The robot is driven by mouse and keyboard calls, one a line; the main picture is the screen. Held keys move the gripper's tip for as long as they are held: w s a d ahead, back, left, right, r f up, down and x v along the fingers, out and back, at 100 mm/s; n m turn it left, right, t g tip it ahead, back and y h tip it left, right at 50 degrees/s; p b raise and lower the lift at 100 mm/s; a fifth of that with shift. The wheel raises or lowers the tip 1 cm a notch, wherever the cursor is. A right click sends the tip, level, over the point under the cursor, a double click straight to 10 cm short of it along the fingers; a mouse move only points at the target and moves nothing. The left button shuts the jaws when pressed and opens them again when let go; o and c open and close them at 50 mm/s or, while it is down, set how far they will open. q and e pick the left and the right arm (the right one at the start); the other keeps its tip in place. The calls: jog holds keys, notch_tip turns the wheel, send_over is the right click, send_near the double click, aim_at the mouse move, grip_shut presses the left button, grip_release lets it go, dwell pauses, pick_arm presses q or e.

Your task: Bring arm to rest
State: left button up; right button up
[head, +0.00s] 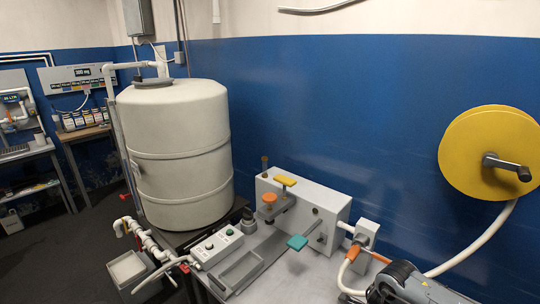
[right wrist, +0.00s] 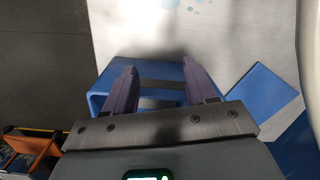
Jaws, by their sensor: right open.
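My right gripper (right wrist: 160,75) shows in the right wrist view with its two dark purple fingers spread apart. It is open, and I see nothing gripped between the fingers. Beyond the fingers is a blue box-like frame (right wrist: 98,101) with a dark gap in it; I cannot tell how far it is from the fingertips. In the head view a dark grey jointed part, probably my right arm, comes in at the bottom right; its gripper is not visible there. My left gripper is in neither view.
The head view shows a large white tank (head: 177,150), a grey block with coloured handles (head: 325,201), a button box (head: 216,245), a grey tray (head: 245,270) and a yellow wall reel (head: 480,135) with a hose. A blue panel (right wrist: 262,98) lies right of my right gripper.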

jog(key=s+a+f+m+t+y, duration=0.25)
jog(key=s+a+m, duration=0.4)
jog(key=a, duration=0.45)
jog(key=s+a+f+m+t+y, duration=0.2)
jog(key=s+a+f+m, duration=0.25)
jog(key=a+m, duration=0.45)
jog(key=s+d+r+m+g+h, duration=0.1)
jog(key=s+d+r+m+h, duration=0.3)
jog(key=s+d+m, duration=0.75)
jog(key=s+d+r+m+h, duration=0.45)
jog(key=s+d+m, duration=0.45)
jog(key=d+m, duration=0.55)
jog(key=a+f+m+y, duration=0.1)
jog(key=a+m+y, duration=0.3)
jog(key=a, duration=0.7)
notch_tip(320, 180, down, 9)
jog(key=m+b, duration=0.1)
jog(key=b, duration=0.8)
notch_tip(320, 180, up, 39)
jog(key=p, duration=3.9)
notch_tip(320, 180, down, 54)
jog(key=b, duration=5.4)
jog(key=shift+w+a+g, duration=0.25)
jog(key=shift+a+g, duration=0.1)
